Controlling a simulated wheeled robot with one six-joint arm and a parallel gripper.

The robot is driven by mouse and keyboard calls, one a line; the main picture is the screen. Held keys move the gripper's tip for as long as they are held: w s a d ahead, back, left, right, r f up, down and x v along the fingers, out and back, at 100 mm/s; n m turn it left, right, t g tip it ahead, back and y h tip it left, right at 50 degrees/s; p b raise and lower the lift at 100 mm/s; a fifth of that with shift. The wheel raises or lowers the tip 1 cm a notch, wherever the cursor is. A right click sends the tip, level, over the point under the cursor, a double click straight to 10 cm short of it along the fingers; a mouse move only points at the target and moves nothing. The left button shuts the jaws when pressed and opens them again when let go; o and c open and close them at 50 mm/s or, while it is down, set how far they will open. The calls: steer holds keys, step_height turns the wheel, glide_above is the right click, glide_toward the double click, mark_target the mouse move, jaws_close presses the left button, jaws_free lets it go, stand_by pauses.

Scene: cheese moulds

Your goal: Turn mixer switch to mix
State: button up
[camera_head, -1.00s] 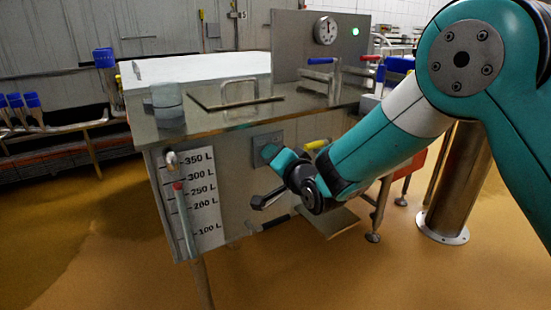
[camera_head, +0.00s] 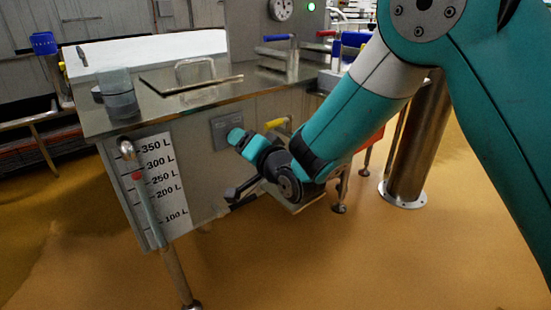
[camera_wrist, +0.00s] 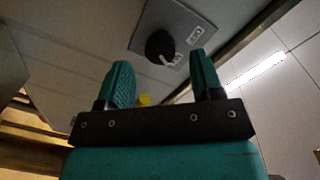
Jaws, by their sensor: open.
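The mixer switch is a round black knob (camera_wrist: 160,44) with a pale pointer mark, set on a grey plate (camera_wrist: 180,22) on the vat's side. In the wrist view the knob shows beyond my gripper (camera_wrist: 162,80), between the lines of its two teal fingers. The fingers are apart, with nothing between them. In the head view the switch plate (camera_head: 226,131) shows on the vat's front, and my gripper (camera_head: 236,136) is in front of it. The knob itself is hidden there behind my gripper. I cannot read the plate's labels or tell any contact.
The steel vat (camera_head: 207,187) carries a litre scale (camera_head: 160,185) and a lid with a handle (camera_head: 190,84). A yellow handle (camera_head: 278,123) is right of the switch plate. A steel post (camera_head: 411,150) stands at right. The floor in front is clear.

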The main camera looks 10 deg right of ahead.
steer(key=f+b+v, duration=0.1)
steer(key=b+v, duration=0.3)
steer(key=v, duration=0.9)
steer(key=shift+r, duration=0.55)
steer(key=shift+s+d, duration=0.1)
steer(key=s+d+r+n+g+h+p, duration=0.1)
steer(key=s+d+n+g+h, duration=0.15)
steer(key=s+n+g, duration=0.35)
steer(key=s+d+r+n+g+h, duration=0.1)
steer(key=s+d+g, duration=0.25)
steer(key=s, duration=0.55)
steer(key=s+d+r+n+g+h+p, duration=0.1)
steer(key=s+d+n+g+h, duration=0.15)
steer(key=s+n+g, duration=0.35)
step_height(320, 180, up, 37)
steer(key=m+y+p, duration=0.1)
steer(key=m+p, duration=0.1)
steer(key=p, duration=3.5)
steer(key=shift+s+f+t, duration=0.2)
steer(key=shift+s+t, duration=0.2)
steer(key=shift+t, duration=0.05)
